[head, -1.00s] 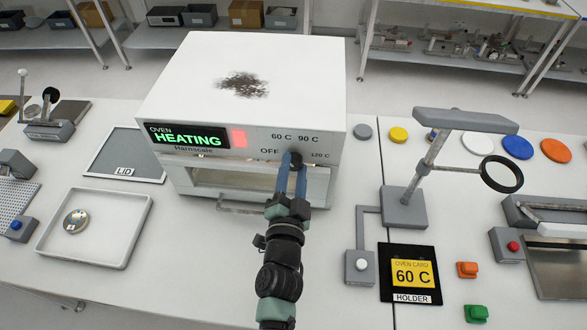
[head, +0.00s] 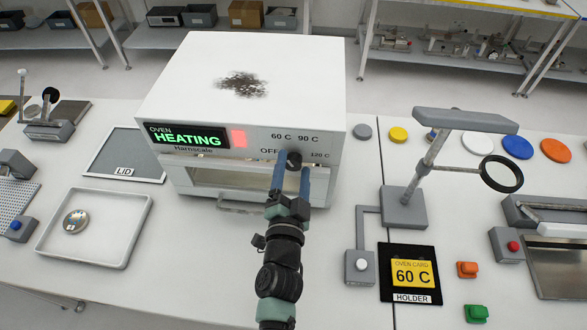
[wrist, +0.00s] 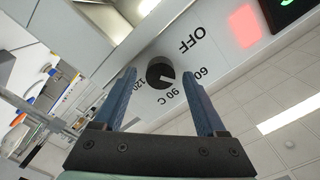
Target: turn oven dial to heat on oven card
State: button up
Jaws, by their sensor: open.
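The white oven (head: 240,85) stands at the back of the table. Its display (head: 187,137) reads HEATING in green, and a red light glows beside it. The black dial (head: 294,158) is on the front panel, among the labels OFF, 60 C, 90 C and 120 C. In the wrist view the dial (wrist: 153,72) has a pale mark on the side towards 60 and 90 C; I cannot tell exactly which it points at. My gripper (head: 292,174) is open, with its blue fingers on either side of the dial and gaps between. The yellow oven card (head: 411,273) reads 60 C in its black holder (head: 388,285).
A lid (head: 126,154) and a white tray (head: 95,228) with a small round metal part lie at left. A stand with a magnifier ring (head: 502,174) and a grey button box (head: 360,266) stand at right. The oven's handle bar (head: 235,207) is below the panel.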

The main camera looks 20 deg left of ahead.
jog(key=b+v, duration=0.4)
jog(key=v, duration=0.9)
jog(key=shift+r, duration=0.1)
jog(key=w+d+r+n+t, duration=0.1)
jog(key=w+r+n+t, duration=0.15)
jog(key=r, duration=0.65)
jog(key=w+d+r+n+t+y, duration=0.1)
jog(key=w+r, duration=0.2)
jog(key=r, duration=0.6)
jog(key=w+d+r+n+t, duration=0.1)
jog(key=w+r+n, duration=0.15)
jog(key=r, duration=0.65)
jog(key=s+d+r+t+h, duration=0.1)
jog(key=s+d+r+h, duration=0.1)
jog(key=r, duration=0.6)
jog(key=s+d+r+t+h, duration=0.2)
jog(key=s+d+r, duration=0.1)
jog(key=r, duration=0.5)
jog(key=s+d+r+t+h, duration=0.2)
jog(key=d+r, duration=0.2)
jog(key=r, duration=0.4)
jog(key=shift+s+r, duration=0.15)
jog(key=shift+s, duration=0.1)
